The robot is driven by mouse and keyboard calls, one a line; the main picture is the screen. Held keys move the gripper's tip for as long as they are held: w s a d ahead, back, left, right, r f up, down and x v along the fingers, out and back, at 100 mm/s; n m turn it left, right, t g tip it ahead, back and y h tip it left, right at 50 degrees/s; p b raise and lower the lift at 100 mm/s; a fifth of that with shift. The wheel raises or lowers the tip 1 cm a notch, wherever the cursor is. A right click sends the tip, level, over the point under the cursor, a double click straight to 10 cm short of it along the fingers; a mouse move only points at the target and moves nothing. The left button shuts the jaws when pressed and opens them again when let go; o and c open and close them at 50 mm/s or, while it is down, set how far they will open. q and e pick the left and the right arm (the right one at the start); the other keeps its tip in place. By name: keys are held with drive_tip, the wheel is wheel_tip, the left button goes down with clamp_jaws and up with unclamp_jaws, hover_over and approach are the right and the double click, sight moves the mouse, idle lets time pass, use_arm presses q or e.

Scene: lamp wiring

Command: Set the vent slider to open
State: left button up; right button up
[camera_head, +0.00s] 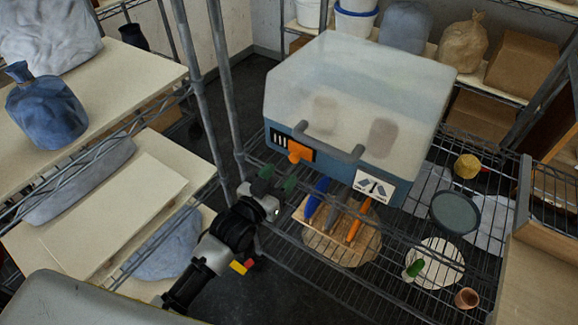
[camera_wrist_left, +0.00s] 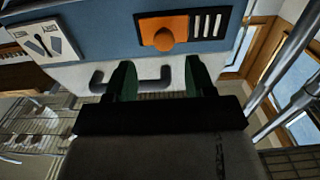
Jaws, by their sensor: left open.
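The vent slider (camera_head: 299,152) is an orange plate with a round knob on the front of the blue and white box (camera_head: 360,80). It covers the right part of the black vent panel, with pale slots (camera_head: 279,142) bare to its left. In the left wrist view, which looks upside down, the slider (camera_wrist_left: 164,32) is left of the slots (camera_wrist_left: 207,23). My left gripper (camera_head: 274,182), with dark green fingers, is open and empty, just below and left of the slider in the head view. In the wrist view the gripper (camera_wrist_left: 158,72) is apart from the knob. My right gripper is not in view.
A grey handle (camera_head: 328,143) juts from the box front near the slider. A wire rack post (camera_head: 222,85) stands left of the box. A wooden block with blue, grey and orange tools (camera_head: 343,222) sits below on the rack. A white label (camera_head: 375,186) is on the box.

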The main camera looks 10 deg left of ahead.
use_arm(q)
drive_tip(key=v, duration=0.5)
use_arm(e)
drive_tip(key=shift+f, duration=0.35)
